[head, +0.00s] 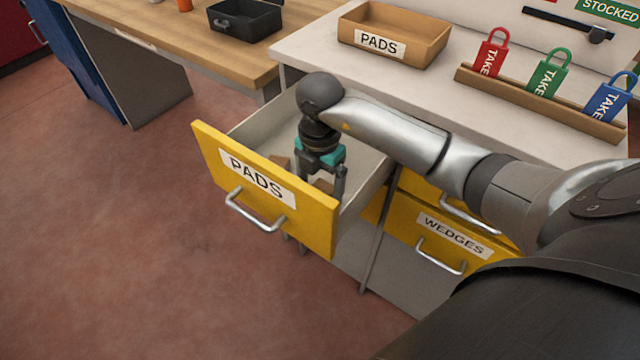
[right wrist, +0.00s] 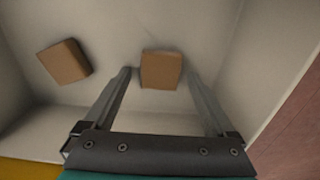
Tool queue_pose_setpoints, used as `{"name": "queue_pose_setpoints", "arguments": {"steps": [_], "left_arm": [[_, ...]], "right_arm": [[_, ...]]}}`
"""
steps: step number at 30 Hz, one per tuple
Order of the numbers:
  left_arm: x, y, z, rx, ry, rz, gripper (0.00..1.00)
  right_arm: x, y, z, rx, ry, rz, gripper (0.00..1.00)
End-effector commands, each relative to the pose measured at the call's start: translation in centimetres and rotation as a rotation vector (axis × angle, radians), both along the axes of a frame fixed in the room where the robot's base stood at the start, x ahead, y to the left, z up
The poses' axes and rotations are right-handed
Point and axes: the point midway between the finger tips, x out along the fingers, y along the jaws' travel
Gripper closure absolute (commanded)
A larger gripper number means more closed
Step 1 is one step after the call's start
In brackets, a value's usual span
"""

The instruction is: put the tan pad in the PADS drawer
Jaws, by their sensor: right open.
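The yellow-fronted PADS drawer (head: 315,228) is pulled open in the head view, its light inside (head: 365,165) showing. My right gripper (head: 322,185) reaches down into it and is open. In the right wrist view two tan pads lie on the drawer floor. One tan pad (right wrist: 161,70) is between and just beyond the fingertips of my right gripper (right wrist: 160,78), with no finger touching it that I can see. The other tan pad (right wrist: 64,62) lies to the left, tilted. In the head view the pads are partly hidden by the gripper and drawer front. My left gripper is out of view.
A tan PADS bin (head: 425,52) stands on the white worktop, its inside looking empty. Red (head: 490,55), green (head: 548,72) and blue (head: 608,97) TAKE tags stand in a wooden rack. A WEDGES drawer (head: 440,225) is shut. A black box (head: 245,20) sits on the wooden bench.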

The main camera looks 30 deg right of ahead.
Motion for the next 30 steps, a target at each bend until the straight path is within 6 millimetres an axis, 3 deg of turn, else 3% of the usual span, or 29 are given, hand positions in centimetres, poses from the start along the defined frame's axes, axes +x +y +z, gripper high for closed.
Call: {"name": "queue_pose_setpoints", "arguments": {"steps": [8, 21, 30], "left_arm": [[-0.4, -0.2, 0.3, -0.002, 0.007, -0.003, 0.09], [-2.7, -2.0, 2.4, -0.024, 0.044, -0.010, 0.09], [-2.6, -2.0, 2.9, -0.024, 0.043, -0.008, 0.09]], "right_arm": [[0.0, 0.0, 0.8, -0.001, -0.001, 0.000, 0.09], [0.1, 0.0, 9.6, 0.001, -0.004, 0.001, 0.09], [0.0, 0.0, 12.3, 0.000, 0.000, 0.000, 0.09]]}}
